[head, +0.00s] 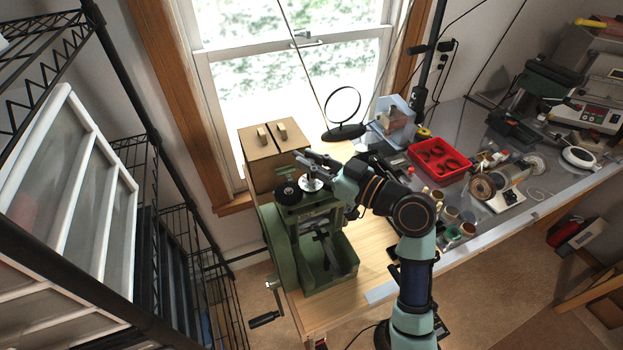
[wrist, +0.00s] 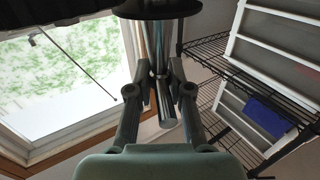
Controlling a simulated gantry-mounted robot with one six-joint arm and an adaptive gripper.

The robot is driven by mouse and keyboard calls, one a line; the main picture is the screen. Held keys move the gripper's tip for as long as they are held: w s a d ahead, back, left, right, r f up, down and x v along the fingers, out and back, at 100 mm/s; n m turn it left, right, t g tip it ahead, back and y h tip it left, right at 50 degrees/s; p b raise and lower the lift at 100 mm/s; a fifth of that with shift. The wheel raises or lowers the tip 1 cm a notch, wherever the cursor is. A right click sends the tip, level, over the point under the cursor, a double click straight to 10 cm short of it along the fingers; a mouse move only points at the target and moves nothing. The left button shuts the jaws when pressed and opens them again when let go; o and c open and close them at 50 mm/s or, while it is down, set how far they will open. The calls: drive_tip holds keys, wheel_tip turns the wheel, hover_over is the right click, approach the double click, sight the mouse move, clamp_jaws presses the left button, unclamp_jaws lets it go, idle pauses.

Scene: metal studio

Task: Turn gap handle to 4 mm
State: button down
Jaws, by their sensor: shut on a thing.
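A green rolling mill (head: 325,268) stands at the near left end of the wooden bench. On its top are a silver dial (head: 312,184) and a black knob (head: 288,192). My gripper (head: 318,162) reaches in from the right, just above the dial. In the wrist view my gripper (wrist: 160,84) has its two fingers closed on a shiny metal rod, the gap handle (wrist: 166,109). A dark round disc (wrist: 158,9) shows beyond the fingers. The dial's markings are too small to read, so I cannot tell the gap setting.
A crank handle (head: 265,319) sticks out at the mill's lower left. Wooden boxes (head: 272,155) stand behind the mill by the window. A round black-framed stand (head: 343,104) and a red tray (head: 440,158) are farther right. Wire shelving (head: 205,235) is at left.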

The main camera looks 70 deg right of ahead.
drive_tip(key=n+y+b, duration=0.1)
drive_tip(key=y, duration=0.1)
drive_tip(key=n+y+b, duration=0.1)
drive_tip(key=b, duration=0.1)
drive_tip(key=n+y+b, duration=0.1)
drive_tip(key=y+b, duration=0.1)
drive_tip(key=shift+d+f+n+y, duration=0.1)
drive_tip(key=shift+f+n+y, duration=0.2)
drive_tip(key=shift+r+n+g+y+b, duration=0.2)
drive_tip(key=shift+n+y+b, duration=0.6)
drive_tip(key=shift+y, duration=0.4)
drive_tip(key=shift+r+n+g+y+b, duration=0.1)
drive_tip(key=shift+n+g+y+b, duration=0.1)
drive_tip(key=shift+n+y+b, duration=0.65)
drive_tip(key=shift+y, duration=0.55)
drive_tip(key=c, duration=1.1)
unclamp_jaws()
drive_tip(key=shift+w, duration=0.1)
drive_tip(key=shift+o, duration=0.2)
drive_tip(key=v, duration=1.2)
